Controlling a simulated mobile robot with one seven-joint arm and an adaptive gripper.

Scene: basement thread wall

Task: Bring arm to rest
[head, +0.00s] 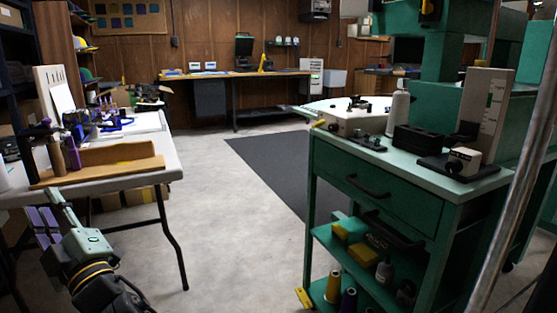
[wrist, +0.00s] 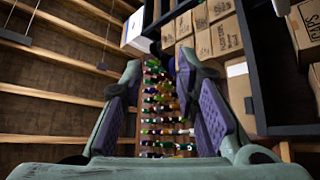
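My arm shows at the lower left of the head view, folded low beside the white table. My gripper (head: 42,220), with purple finger pads, is at the table's near left edge. In the wrist view my gripper (wrist: 160,68) is open, with its two green fingers apart and nothing between them. Beyond the fingers, rows of colourful thread spools (wrist: 165,130) are in view, apart from the gripper.
The white table (head: 170,172) holds a wooden tray (head: 110,170) and bottles. A green cart (head: 376,187) stands at right. Grey floor (head: 240,230) between them is clear. The wrist view shows wooden shelves (wrist: 60,63) and cardboard boxes (wrist: 226,36).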

